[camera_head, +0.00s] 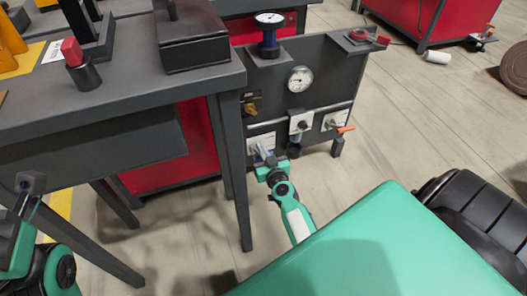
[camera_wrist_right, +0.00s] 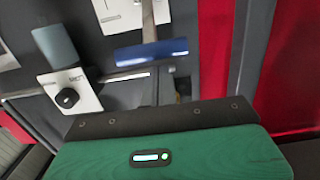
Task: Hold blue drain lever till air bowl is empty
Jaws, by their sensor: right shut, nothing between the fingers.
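The blue drain lever (camera_wrist_right: 151,51) shows in the right wrist view as a flat blue bar, upper middle, just beyond the dark front edge of my gripper. In the head view my right gripper (camera_head: 263,156) is at the lower left of the dark panel (camera_head: 325,75), by a white plate (camera_head: 262,142). It is shut with nothing held. The air bowl cannot be picked out clearly.
The panel carries a round gauge (camera_head: 301,79), a blue fitting with a gauge on top (camera_head: 268,45), and an orange lever (camera_head: 345,129). A grey table (camera_head: 120,85) stands close on the left, its leg (camera_head: 236,175) beside my right gripper. Open floor lies right of the panel.

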